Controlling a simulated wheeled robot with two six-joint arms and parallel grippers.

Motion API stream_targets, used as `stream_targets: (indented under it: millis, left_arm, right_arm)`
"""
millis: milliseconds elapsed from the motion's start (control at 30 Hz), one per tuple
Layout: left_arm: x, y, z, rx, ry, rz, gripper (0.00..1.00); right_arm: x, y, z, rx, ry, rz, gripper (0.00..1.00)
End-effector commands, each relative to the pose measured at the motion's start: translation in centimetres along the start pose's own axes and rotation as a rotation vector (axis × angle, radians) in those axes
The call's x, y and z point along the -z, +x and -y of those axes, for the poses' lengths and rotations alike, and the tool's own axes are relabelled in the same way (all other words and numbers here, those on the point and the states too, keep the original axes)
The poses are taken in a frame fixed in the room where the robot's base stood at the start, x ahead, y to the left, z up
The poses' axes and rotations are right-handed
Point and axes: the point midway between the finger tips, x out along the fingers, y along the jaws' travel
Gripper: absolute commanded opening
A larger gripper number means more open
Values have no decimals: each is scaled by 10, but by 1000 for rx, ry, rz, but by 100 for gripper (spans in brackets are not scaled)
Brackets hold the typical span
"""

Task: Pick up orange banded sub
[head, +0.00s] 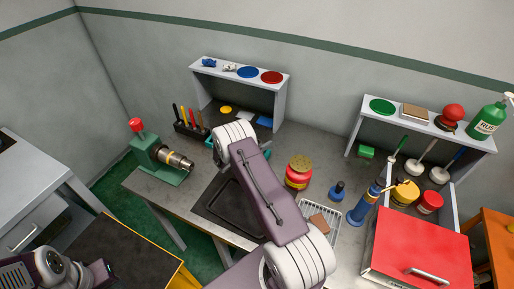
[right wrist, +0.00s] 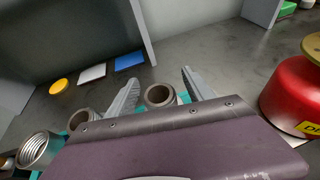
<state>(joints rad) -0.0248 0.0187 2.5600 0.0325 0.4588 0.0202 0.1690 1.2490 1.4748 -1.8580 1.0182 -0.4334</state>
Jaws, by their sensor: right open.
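Several short metal subs stand in a teal rack (right wrist: 184,98) in the right wrist view. One grey sub (right wrist: 158,96) with an open round top stands between the fingers of my right gripper (right wrist: 160,78). The gripper is open, with a finger on either side of it; I cannot tell if they touch. A second sub (right wrist: 82,119) stands to the left, and a threaded one (right wrist: 38,149) further left. No orange band shows on them; their lower parts are hidden. In the head view my right arm covers most of the teal rack (head: 209,143). My left gripper is not in view.
A green vise (head: 158,160) holding a metal piece stands left of the rack. A red can (head: 298,178) is on the right. A grey shelf (head: 283,105) stands behind. A dark tray (head: 225,212) lies in front, with a red toolbox (head: 415,250) far right.

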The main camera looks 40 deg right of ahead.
Motion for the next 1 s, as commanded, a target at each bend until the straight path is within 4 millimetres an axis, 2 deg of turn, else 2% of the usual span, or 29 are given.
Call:
stream_targets:
  millis: [100,267,500,833,1000]
  left_arm:
    - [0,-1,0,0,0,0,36]
    - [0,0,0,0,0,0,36]
    - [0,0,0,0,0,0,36]
    - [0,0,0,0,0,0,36]
    - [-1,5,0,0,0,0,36]
  right_arm:
    - [1,8,0,0,-1,-1,61]
    - [1,8,0,0,-1,-1,61]
    - [1,8,0,0,-1,-1,0]
    - [-1,7,0,-1,0,0,0]
    - [-18,0,-1,-2,2,2,0]
